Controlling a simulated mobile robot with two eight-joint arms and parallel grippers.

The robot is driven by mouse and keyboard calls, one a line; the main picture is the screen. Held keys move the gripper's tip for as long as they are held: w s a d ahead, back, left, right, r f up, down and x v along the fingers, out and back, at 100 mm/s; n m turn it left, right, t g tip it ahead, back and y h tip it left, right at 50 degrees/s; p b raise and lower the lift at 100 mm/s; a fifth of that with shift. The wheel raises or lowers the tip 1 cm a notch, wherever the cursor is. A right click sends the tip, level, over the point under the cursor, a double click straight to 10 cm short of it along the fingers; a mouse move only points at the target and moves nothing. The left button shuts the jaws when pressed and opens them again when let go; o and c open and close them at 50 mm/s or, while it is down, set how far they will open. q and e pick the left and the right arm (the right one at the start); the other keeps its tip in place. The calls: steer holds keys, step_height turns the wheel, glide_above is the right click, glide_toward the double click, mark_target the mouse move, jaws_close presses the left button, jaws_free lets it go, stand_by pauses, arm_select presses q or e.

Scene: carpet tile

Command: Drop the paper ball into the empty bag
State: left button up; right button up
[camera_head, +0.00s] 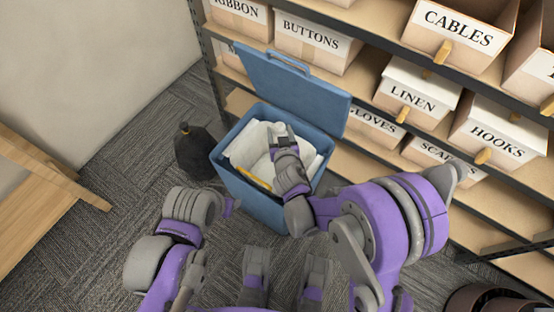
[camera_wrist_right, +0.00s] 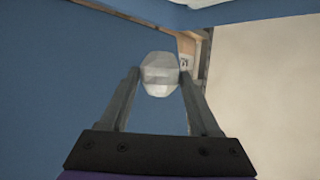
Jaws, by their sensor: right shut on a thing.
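A pale, faceted paper ball (camera_wrist_right: 160,75) is between the fingertips of my right gripper in the right wrist view, and the gripper is shut on it. In the head view my right gripper (camera_head: 277,135) is over the open blue bin (camera_head: 240,188), near its back side. The ball cannot be made out clearly there. White bag-like material (camera_head: 252,144) shows inside the bin; I cannot tell whether it is empty. A dark, tied bag (camera_head: 193,152) stands on the carpet left of the bin.
The bin's blue lid (camera_head: 290,88) stands open at the back, against the shelf. Shelves with labelled boxes (camera_head: 311,45) rise behind and to the right. A wooden piece of furniture (camera_head: 40,190) is at the left.

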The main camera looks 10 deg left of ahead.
steer(key=shift+a+f, duration=0.15)
steer(key=shift+a, duration=0.05)
steer(key=shift+s+f+b, duration=0.1)
steer(key=shift+f+b, duration=0.4)
steer(key=shift+f, duration=0.1)
step_height(320, 180, down, 4)
steer(key=b, duration=0.3)
steer(key=shift+f, duration=0.25)
steer(key=o, duration=1.4)
steer(key=shift+c, duration=0.2)
steer(key=shift+s+d+r, duration=0.1)
steer(key=p+v, duration=0.2)
steer(key=v, duration=0.8)
steer(key=shift+s, duration=0.25)
